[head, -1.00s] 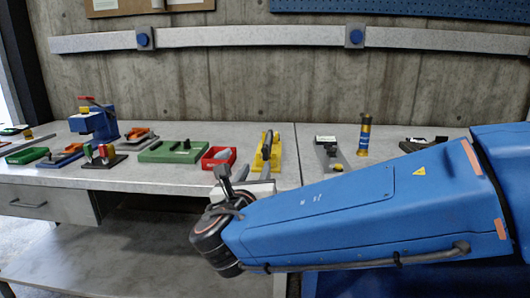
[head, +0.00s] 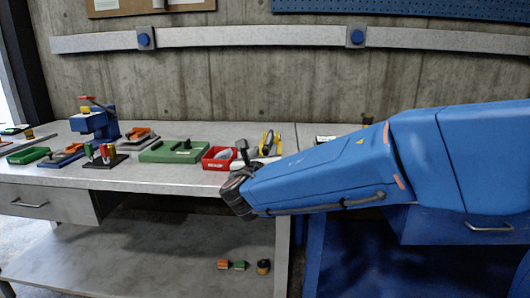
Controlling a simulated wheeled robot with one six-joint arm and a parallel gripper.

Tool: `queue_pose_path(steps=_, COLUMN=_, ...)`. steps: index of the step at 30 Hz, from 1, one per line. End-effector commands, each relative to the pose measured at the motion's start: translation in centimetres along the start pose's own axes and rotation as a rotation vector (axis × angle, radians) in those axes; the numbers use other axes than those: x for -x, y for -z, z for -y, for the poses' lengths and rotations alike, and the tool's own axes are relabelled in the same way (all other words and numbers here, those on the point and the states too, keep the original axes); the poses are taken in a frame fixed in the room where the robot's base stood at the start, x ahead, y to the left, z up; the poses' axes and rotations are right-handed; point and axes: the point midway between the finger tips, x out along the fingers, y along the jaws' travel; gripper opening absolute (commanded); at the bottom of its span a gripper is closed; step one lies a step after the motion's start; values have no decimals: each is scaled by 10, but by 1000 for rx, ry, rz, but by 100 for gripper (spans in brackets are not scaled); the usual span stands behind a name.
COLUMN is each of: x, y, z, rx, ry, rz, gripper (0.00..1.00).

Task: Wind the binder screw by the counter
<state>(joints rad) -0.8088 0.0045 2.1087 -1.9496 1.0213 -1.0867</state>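My gripper (head: 250,160) is over the front part of the bench, just right of the red bin (head: 219,158). My wrist and forearm cover most of it, so I cannot tell how its fingers stand. The yellow holder (head: 277,146) with a dark grey cylinder stands just behind it, partly hidden by my arm. I cannot make out for sure which thing is the binder screw or which is the counter. A blue device with a red-tipped lever (head: 100,121) stands further left on the bench.
A green case (head: 172,151), a stand with red and green handles (head: 104,155) and several small trays spread over the grey bench (head: 150,177). Small orange, green and dark parts lie on the lower shelf (head: 130,255). My arm hides much of the right bench.

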Motion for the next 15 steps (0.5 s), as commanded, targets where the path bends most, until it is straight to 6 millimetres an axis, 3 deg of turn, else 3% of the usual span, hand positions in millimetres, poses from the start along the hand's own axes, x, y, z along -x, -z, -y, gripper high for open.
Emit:
queue_pose_path(steps=10, x=-4, y=0, z=0, rx=0, ry=0, rz=0, gripper=35)
queue_pose_path(steps=11, x=-4, y=0, z=0, rx=0, ry=0, rz=0, gripper=32)
queue_pose_path(steps=15, x=-4, y=0, z=0, rx=0, ry=0, rz=0, gripper=0)
